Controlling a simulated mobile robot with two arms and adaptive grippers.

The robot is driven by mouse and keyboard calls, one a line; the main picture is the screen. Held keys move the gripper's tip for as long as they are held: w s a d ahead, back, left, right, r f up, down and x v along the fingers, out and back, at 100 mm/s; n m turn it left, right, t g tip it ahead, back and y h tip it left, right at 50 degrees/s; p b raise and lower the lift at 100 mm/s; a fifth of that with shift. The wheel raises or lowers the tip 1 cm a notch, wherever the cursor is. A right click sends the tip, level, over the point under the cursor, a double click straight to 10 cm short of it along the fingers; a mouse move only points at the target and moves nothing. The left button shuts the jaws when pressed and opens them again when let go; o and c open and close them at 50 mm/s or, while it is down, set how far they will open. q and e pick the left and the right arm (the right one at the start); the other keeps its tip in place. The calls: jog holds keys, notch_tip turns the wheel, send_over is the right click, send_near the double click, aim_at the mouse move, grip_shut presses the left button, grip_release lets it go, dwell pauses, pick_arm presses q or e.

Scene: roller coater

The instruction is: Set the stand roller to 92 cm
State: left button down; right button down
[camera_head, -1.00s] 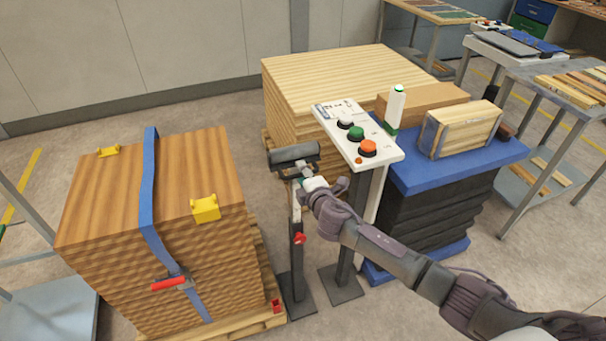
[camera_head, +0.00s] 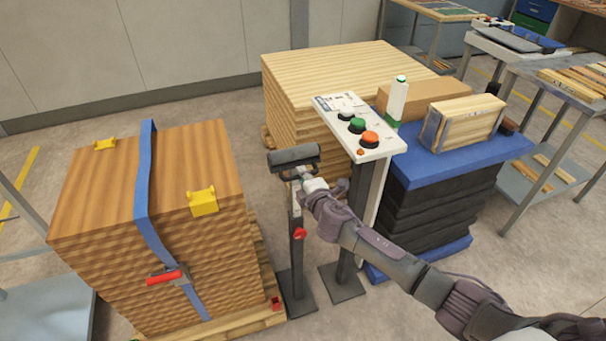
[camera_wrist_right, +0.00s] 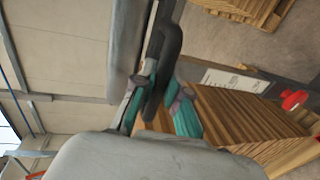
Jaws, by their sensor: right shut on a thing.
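The stand roller has a dark grey roller (camera_head: 293,157) on a slim post (camera_head: 297,262) with a red knob (camera_head: 299,233) partway up. It stands upright between the strapped wood stack and the control panel. My right gripper (camera_head: 307,184) is at the bracket just under the roller. In the right wrist view the teal fingertips (camera_wrist_right: 160,108) are shut on the black bracket bar (camera_wrist_right: 168,60), beside the grey roller (camera_wrist_right: 128,45). The red knob (camera_wrist_right: 293,100) and a pale label (camera_wrist_right: 232,82) on the post also show there. The scale marks are too small to read. My left gripper is out of view.
A control panel (camera_head: 345,103) with several buttons stands close right of the stand. A blue-strapped wood stack (camera_head: 100,190) is close on its left. Another wood stack (camera_head: 340,70) is behind, and a blue-topped lift table (camera_head: 440,165) is to the right.

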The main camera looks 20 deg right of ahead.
notch_tip(320, 180, down, 2)
jog(key=shift+w+f+b, duration=0.1)
jog(key=shift+f+b, duration=0.1)
jog(key=shift+b, duration=0.1)
jog(key=c, duration=1.2)
grip_release()
jog(key=shift+r, duration=0.2)
jog(key=shift+s+f, duration=0.1)
jog(key=shift+s, duration=0.1)
jog(key=v, duration=1.2)
